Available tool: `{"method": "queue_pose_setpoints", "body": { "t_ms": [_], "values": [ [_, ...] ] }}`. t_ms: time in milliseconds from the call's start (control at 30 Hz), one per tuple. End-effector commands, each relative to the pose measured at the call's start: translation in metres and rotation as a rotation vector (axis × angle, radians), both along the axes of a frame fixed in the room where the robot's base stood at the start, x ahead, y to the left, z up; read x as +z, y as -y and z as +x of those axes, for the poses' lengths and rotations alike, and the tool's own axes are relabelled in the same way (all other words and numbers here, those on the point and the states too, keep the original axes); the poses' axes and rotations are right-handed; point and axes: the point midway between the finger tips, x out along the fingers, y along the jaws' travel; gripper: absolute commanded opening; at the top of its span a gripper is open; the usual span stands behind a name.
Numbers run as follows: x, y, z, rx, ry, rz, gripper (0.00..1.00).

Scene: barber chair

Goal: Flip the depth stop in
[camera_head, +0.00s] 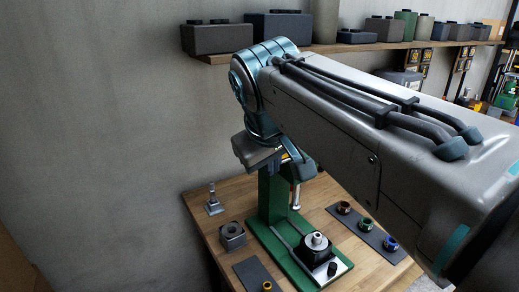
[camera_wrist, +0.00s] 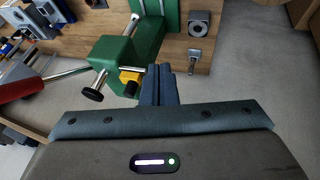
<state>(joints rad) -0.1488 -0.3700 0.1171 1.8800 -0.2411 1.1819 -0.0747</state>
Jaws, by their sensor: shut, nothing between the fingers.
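A green press (camera_head: 272,195) stands on a wooden bench. The wrist view shows its green head (camera_wrist: 113,52) close by. A small yellow tab (camera_wrist: 130,77) with a dark part under it juts from the head; it looks like the depth stop. My gripper (camera_wrist: 158,72) is shut and empty, its fingertips just right of the yellow tab; I cannot tell whether they touch it. A steel rod with a black knob (camera_wrist: 93,95) is left of the tab. In the head view my arm hides most of the press head and the fingers.
A lever with a red grip (camera_wrist: 25,85) is at the left of the wrist view. A steel block with a bore (camera_head: 232,236) and a small metal stand (camera_head: 213,203) sit left of the press. A dark strip with several coloured rings (camera_head: 367,225) lies right.

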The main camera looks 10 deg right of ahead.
Motion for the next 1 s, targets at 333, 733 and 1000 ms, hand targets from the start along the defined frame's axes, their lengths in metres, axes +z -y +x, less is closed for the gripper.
{"method": "queue_pose_setpoints", "body": {
  "t_ms": [333, 733, 1000],
  "values": [
    [0.057, -0.031, 0.022, 0.091, 0.085, -0.088, 0.00],
    [0.066, -0.035, 0.023, 0.100, 0.096, -0.098, 0.00],
    [0.054, -0.032, 0.031, 0.098, 0.094, -0.098, 0.00]
  ]
}}
